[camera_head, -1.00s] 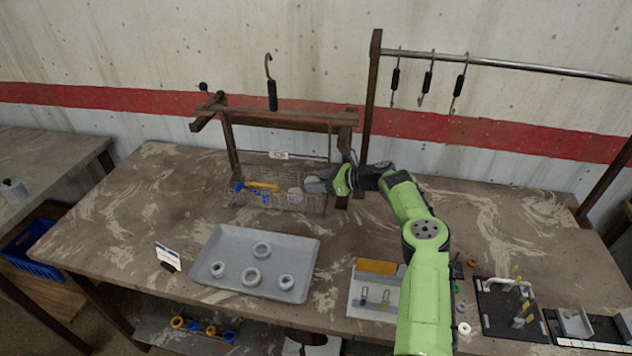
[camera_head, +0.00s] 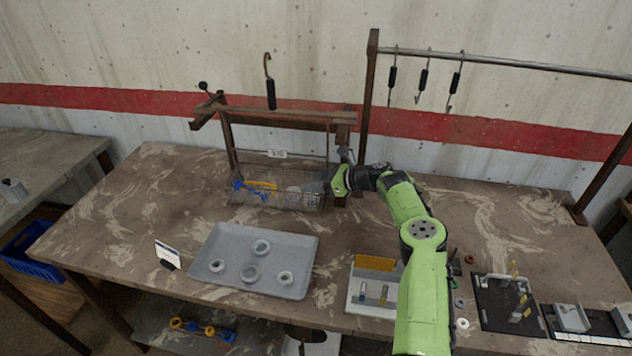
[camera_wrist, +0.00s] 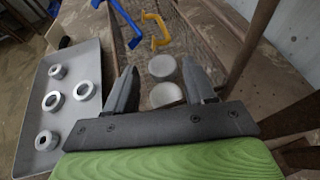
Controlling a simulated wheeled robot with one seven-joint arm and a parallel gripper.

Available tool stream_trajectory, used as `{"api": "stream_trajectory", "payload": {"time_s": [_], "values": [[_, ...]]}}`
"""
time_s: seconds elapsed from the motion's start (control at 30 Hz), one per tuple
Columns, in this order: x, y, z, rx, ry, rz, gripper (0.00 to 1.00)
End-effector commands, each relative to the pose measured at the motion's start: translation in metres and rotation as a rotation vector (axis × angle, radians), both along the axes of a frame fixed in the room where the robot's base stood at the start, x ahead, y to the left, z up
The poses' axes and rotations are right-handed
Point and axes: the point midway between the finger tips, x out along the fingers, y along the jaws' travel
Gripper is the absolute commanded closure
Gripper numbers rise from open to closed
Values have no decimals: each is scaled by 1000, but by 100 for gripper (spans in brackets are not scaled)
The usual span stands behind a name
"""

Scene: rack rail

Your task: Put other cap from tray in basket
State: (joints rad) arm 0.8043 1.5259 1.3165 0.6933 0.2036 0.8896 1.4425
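Two pale round caps lie one beside the other inside the wire basket (camera_head: 292,203); the wrist view shows the farther cap (camera_wrist: 162,67) and the nearer cap (camera_wrist: 165,94). My gripper (camera_wrist: 160,82) is open, its two fingers apart on either side of the caps in that view. Nothing is seen clamped between them. In the head view my gripper (camera_head: 322,184) is at the basket's right end. The grey tray (camera_head: 212,242) holds several ring-shaped pieces, one of them at the back (camera_head: 261,247); no solid cap shows on it.
A blue-handled piece (camera_wrist: 127,22) and a yellow handle (camera_wrist: 155,31) lie in the basket. A wooden frame (camera_head: 290,114) with a hanging hook (camera_head: 270,88) stands over it. A small sign (camera_head: 167,253) is left of the tray. The table left of the basket is clear.

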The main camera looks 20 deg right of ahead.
Motion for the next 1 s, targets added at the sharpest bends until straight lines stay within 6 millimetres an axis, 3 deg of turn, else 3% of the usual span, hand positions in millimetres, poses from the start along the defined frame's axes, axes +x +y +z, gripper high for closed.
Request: {"api": "stream_trajectory", "payload": {"time_s": [0.07, 0.5, 1.0], "values": [[-3, 1, 2, 5, 30, 2, 38], [-73, -70, 45, 3, 18, -2, 38], [-81, -78, 51, 2, 15, 0, 38]]}}
